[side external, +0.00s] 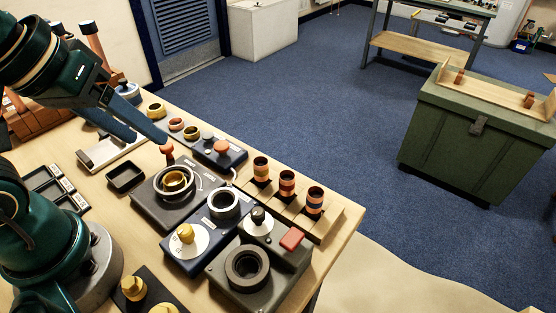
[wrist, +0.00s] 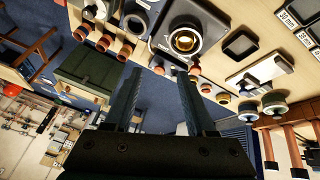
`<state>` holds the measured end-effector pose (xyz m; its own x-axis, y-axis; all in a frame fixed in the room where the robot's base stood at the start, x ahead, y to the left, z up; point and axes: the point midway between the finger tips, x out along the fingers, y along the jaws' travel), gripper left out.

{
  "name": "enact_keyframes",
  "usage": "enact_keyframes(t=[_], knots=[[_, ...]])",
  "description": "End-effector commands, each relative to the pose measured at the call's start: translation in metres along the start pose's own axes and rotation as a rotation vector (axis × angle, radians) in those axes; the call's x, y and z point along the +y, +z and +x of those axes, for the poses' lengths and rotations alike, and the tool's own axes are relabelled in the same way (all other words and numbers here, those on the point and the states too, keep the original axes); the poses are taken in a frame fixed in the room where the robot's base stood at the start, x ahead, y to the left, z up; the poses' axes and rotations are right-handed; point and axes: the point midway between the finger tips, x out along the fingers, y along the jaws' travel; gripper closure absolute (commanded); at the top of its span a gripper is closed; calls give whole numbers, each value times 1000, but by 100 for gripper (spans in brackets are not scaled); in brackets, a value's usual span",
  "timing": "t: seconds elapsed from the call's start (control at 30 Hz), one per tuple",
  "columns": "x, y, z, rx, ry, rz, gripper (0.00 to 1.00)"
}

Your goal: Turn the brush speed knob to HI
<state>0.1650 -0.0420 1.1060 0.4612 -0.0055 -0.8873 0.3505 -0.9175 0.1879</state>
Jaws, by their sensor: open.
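I cannot read labels, so I cannot tell which knob is the brush speed knob. A yellow knob (side external: 186,233) stands on a white dial of a blue box (side external: 188,260). A black knob (side external: 258,215) stands on a white dial of a grey box (side external: 215,272). A red knob (side external: 167,148) stands at the back of a dark box (side external: 152,208) with a copper-coloured ring (side external: 175,182). My gripper (side external: 150,138) is open above the bench, its tips close to the red knob. In the wrist view its fingers (wrist: 158,72) are apart, with the ringed box (wrist: 187,32) beyond them.
The grey box carries a red button (side external: 292,238) and a round opening (side external: 247,268). A wooden rack (side external: 325,232) with banded copper pieces lines the right bench edge. A blue box with an orange-red button (side external: 221,147) stands behind. A small black tray (side external: 125,177) lies left.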

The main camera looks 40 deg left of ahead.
Motion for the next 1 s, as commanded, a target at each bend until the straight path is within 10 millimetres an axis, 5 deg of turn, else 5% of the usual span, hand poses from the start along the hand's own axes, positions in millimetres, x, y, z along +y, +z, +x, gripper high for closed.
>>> enact_keyframes(t=[0.27, 0.5, 0.73, 1.0], knots=[[48, -26, -2, -147, -42, -443, 44], [102, -23, 23, -267, -161, -661, 44], [140, 4, 56, -337, -268, -642, 44], [148, 31, 76, -371, -319, -560, 44]])
